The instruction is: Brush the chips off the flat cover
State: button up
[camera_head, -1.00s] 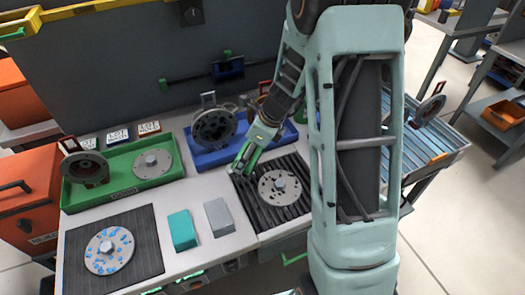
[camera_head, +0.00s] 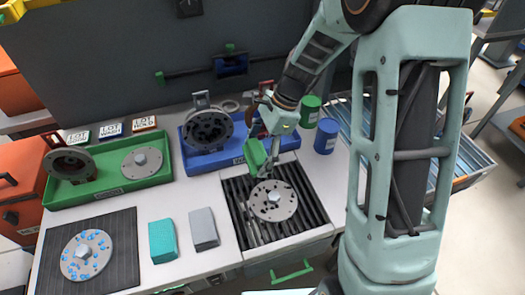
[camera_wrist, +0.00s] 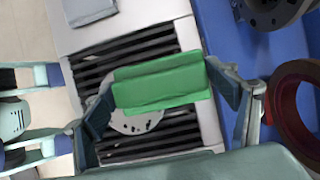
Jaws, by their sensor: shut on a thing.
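My gripper (camera_head: 264,148) is shut on a green brush (camera_head: 255,154), whose green block also shows between the fingers in the wrist view (camera_wrist: 160,82). The brush is at the back edge of a round grey flat cover (camera_head: 274,202); I cannot tell whether it touches it. This cover lies on a dark slatted grate (camera_head: 308,218) and has dark spots, which may be holes or chips. In the wrist view the brush hides much of the cover (camera_wrist: 133,124). Another flat cover (camera_head: 87,255), speckled with blue bits, lies on a black mat (camera_head: 122,232) at front left.
A green tray (camera_head: 110,193) holds a dark housing and a plain flat cover (camera_head: 142,162). A blue tray (camera_head: 228,160) with a round housing (camera_head: 207,129) stands behind the grate. Teal (camera_head: 162,241) and grey (camera_head: 204,229) blocks lie between mat and grate. Blue (camera_head: 326,136) and green (camera_head: 310,111) cans stand right.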

jog(key=shift+f, duration=0.2)
notch_tip(320, 180, down, 6)
jog(key=b, duration=0.5)
jog(key=shift+r+b, duration=0.1)
jog(key=shift+b, duration=0.25)
jog(key=shift+f, duration=0.35)
dwell(0.3)
jog(key=shift+d, duration=0.15)
